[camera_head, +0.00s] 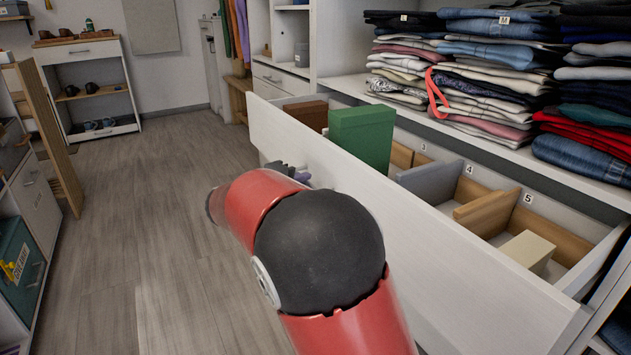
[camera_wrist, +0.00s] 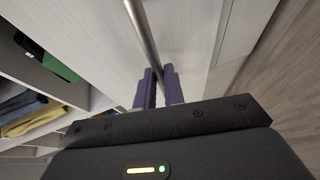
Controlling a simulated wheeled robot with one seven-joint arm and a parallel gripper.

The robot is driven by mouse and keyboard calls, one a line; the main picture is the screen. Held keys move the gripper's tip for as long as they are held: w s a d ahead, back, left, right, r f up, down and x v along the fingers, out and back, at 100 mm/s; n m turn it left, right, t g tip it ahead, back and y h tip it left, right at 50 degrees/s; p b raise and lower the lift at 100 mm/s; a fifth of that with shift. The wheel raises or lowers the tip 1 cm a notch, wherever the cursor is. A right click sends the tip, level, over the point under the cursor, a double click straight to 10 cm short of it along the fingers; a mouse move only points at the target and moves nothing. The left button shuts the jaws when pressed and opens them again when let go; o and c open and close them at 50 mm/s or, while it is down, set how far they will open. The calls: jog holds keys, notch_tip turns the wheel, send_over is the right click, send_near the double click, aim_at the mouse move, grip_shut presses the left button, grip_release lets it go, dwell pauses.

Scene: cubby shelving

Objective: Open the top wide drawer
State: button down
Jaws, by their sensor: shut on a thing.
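The wide white drawer (camera_head: 440,245) stands pulled out from the shelving on the right of the head view, with its inside showing. In the wrist view its pale front (camera_wrist: 190,40) carries a long metal bar handle (camera_wrist: 143,28). My gripper (camera_wrist: 159,84) is shut on this handle, with one purple finger on each side of the bar. In the head view my gripper (camera_head: 292,174) is mostly hidden behind my red and black arm, close against the drawer front. The handle is hidden there.
The drawer holds a green box (camera_head: 362,137), a brown box (camera_head: 307,115), a cream box (camera_head: 528,251) and wooden dividers. Folded clothes (camera_head: 490,75) lie on the shelf above. Bare wooden floor (camera_head: 150,230) lies left of my arm, with another cabinet (camera_head: 38,205) at the far left.

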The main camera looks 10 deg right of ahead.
jog(key=s+a, duration=0.2)
jog(key=a, duration=0.6)
jog(key=shift+s+b, duration=0.3)
jog(key=c, duration=1.5)
grip_release()
jog(key=v, duration=0.7)
jog(key=shift+s+a+p, duration=0.25)
jog(key=shift+a+p, duration=0.05)
jog(key=shift+p, duration=0.1)
